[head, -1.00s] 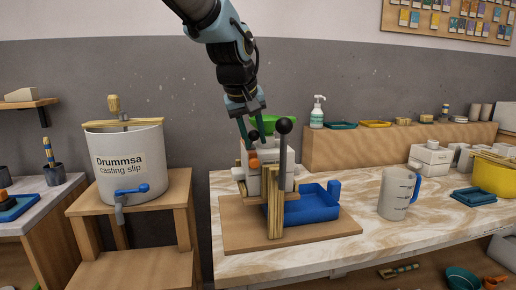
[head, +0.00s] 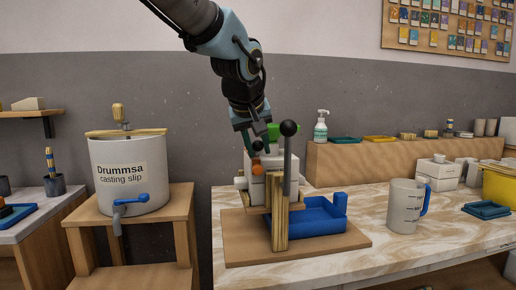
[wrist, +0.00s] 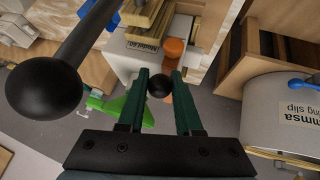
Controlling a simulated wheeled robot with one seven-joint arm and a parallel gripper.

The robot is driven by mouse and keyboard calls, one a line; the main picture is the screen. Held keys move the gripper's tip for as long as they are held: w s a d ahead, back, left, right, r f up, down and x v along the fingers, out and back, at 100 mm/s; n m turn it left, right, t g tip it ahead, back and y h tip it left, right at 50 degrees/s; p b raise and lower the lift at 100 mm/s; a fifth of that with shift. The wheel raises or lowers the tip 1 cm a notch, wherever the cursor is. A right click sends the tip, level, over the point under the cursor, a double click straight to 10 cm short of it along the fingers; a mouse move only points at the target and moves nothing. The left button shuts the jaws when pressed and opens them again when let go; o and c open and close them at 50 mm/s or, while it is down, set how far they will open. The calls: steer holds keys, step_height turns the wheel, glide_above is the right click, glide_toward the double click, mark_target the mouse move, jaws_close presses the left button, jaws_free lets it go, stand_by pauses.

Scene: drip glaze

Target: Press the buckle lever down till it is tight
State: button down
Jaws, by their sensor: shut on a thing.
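The buckle lever's small black ball knob (wrist: 159,86) sits between my gripper's two green fingers (wrist: 160,95) in the wrist view. In the head view my gripper (head: 257,143) is closed around this knob (head: 257,146), just above an orange part (head: 257,169) on the front of a white block mould (head: 295,161). The orange part also shows beyond the knob in the wrist view (wrist: 173,50). The lever's shaft is mostly hidden by the fingers and knob, so its angle is unclear.
A tall grey lever with a larger black ball (head: 288,128) stands right beside my gripper. The mould stands by a wooden post (head: 279,225) and blue tray (head: 338,222) on a board (head: 240,245). A green piece (head: 274,131) is behind. A jug (head: 404,208) stands right.

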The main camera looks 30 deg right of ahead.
steer(key=c, duration=0.6)
jaws_free()
steer(key=v, duration=1)
steer(key=shift+s+a+r+b, duration=0.2)
steer(key=shift+r+b, duration=0.05)
steer(key=shift+b, duration=0.15)
